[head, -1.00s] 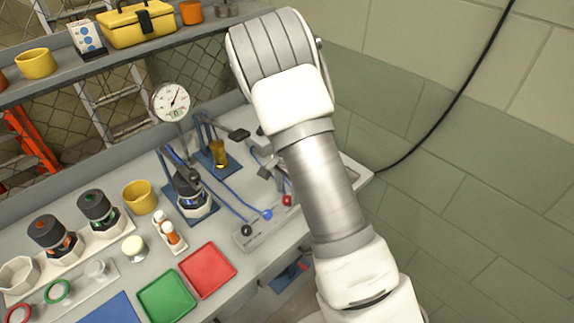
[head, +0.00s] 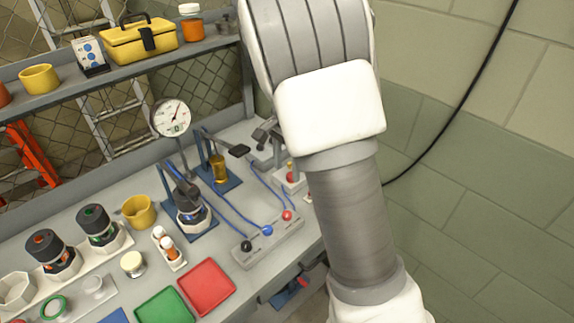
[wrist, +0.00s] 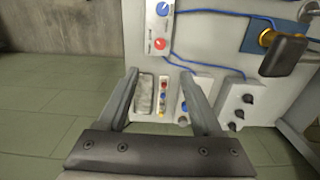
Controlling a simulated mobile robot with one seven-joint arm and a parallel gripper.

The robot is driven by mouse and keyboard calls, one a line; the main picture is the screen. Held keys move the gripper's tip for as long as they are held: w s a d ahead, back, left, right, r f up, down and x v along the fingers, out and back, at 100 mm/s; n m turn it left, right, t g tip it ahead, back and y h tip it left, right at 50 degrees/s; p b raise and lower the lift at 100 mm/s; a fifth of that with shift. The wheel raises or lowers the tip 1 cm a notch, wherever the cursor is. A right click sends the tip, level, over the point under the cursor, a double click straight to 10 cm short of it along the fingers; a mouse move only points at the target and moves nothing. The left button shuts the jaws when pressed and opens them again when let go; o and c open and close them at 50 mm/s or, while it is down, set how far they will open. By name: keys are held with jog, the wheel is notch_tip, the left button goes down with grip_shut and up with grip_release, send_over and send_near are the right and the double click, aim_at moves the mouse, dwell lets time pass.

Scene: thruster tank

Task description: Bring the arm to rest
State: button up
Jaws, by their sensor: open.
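My gripper (wrist: 160,92) shows in the wrist view, its two dark fingers spread apart with nothing between them. In the head view my white and grey arm rises up the right of the picture, in front of the wall and the bench's right end. The gripper itself is hidden from the head view.
The workbench (head: 95,212) holds a gauge (head: 171,118), a terminal strip (head: 268,242) with blue cables, a red tray (head: 206,287) and a green tray (head: 163,308). A shelf (head: 120,70) carries a yellow toolbox (head: 140,36). A black cable (head: 462,90) hangs on the right wall.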

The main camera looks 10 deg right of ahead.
jog(key=shift+r, duration=0.1)
jog(key=s+r+n+t+y, duration=0.1)
jog(key=s+r+n+t, duration=0.35)
jog(key=s+r, duration=0.8)
jog(key=s+r+n+t+h, duration=0.1)
jog(key=s+r+n, duration=0.2)
jog(key=s+n, duration=0.4)
jog(key=s, duration=0.5)
jog(key=shift+s+n, duration=0.35)
jog(key=shift+s, duration=0.05)
